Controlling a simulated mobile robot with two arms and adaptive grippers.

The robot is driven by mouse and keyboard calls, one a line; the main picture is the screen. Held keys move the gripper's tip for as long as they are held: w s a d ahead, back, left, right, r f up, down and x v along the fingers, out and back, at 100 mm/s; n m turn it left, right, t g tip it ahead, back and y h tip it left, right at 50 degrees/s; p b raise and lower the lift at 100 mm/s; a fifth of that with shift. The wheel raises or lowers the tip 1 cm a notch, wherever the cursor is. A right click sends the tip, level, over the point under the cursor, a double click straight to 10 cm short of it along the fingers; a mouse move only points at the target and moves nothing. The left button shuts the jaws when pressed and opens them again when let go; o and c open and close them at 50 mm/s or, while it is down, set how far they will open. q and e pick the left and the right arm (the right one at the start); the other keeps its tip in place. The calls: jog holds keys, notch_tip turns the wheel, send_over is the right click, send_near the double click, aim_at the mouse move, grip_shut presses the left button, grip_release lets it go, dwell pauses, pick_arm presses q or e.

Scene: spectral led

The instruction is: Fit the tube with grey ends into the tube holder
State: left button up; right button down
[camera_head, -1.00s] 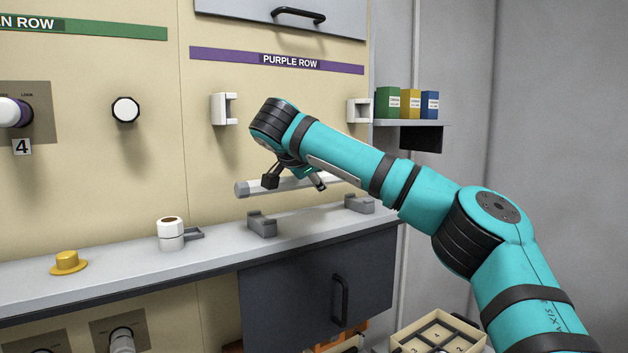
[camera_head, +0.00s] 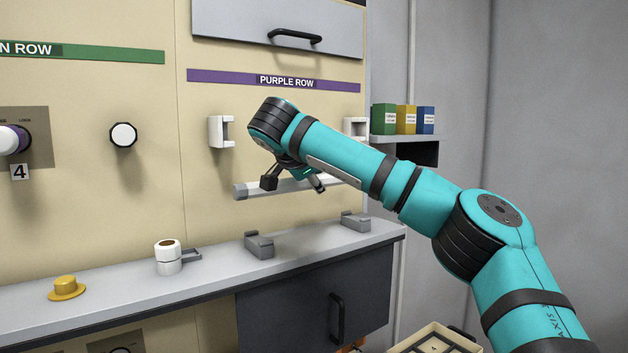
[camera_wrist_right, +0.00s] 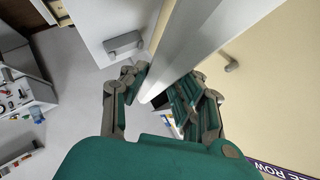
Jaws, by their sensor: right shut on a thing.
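The tube with grey ends (camera_head: 240,192) is pale and roughly level, held above the counter and below the wall holder. My right gripper (camera_head: 292,183) is shut on the middle of the tube. The wrist view shows the tube (camera_wrist_right: 185,50) running between the fingers (camera_wrist_right: 160,98). The tube holder is a pair of white open clips on the wall under the PURPLE ROW label: a left clip (camera_head: 220,131) and a right clip (camera_head: 355,127), partly behind my arm. Both clips look empty. The tube's right end is hidden behind my arm. My left gripper is out of view.
Two grey cradles (camera_head: 259,245) (camera_head: 355,221) stand empty on the counter (camera_head: 210,262). A white cup-like part (camera_head: 167,262) and a yellow cap (camera_head: 67,288) stand further left. A drawer (camera_head: 285,22) is above the label. A shelf with coloured boxes (camera_head: 404,119) is at the right.

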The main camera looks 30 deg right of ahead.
notch_tip(320, 180, up, 11)
jog(key=p, duration=0.9)
jog(key=shift+f, duration=0.15)
jog(key=c, duration=1.5)
grip_release()
jog(key=shift+c, duration=0.2)
grip_shut()
